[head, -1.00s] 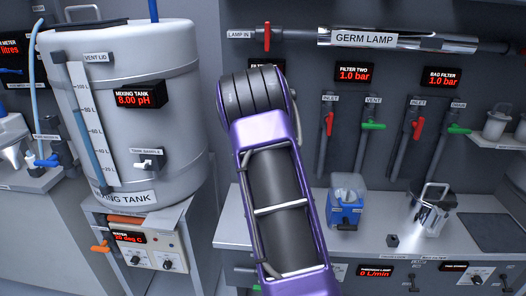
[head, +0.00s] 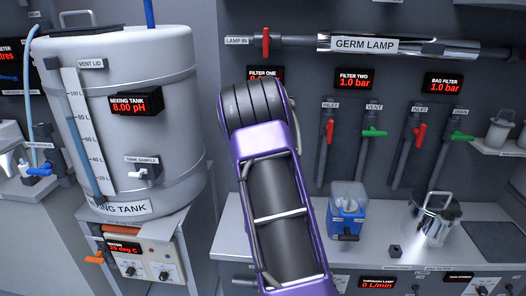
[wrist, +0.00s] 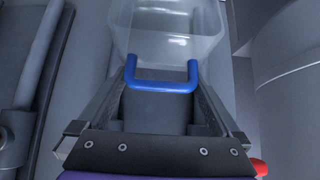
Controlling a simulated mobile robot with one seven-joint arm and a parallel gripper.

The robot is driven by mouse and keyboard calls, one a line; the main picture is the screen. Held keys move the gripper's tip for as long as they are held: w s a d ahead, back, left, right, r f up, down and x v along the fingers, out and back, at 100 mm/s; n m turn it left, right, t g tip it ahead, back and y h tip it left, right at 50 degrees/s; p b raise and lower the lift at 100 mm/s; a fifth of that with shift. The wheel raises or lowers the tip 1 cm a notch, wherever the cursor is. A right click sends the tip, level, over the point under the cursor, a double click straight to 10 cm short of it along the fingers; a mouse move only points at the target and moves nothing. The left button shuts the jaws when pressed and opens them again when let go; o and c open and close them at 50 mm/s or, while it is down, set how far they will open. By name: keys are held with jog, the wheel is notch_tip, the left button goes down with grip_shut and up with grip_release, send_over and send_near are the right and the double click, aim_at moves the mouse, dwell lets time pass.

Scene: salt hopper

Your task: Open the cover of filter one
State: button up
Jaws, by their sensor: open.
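In the wrist view, a clear, box-shaped cover (wrist: 165,30) with a blue U-shaped handle (wrist: 161,86) lies straight ahead. My gripper (wrist: 162,84) is open, with one finger on each side of the handle. The handle lies between the fingers near their tips; whether either finger touches it I cannot tell. In the head view, the filter one display (head: 264,72) is partly hidden behind my purple arm. The arm also hides filter one's housing and my gripper there.
The mixing tank (head: 122,140) stands to the left. To the right are a blue and white container (head: 347,203), a steel pot (head: 430,222) and red and green valve handles on the wall. The germ lamp pipe (head: 440,47) runs above.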

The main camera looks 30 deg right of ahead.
jog(key=shift+r, duration=0.2)
jog(key=shift+s+a+r, duration=0.2)
jog(key=shift+r, duration=0.05)
jog(key=v, duration=1.6)
jog(key=shift+s, duration=0.25)
jog(key=shift+a+r, duration=0.1)
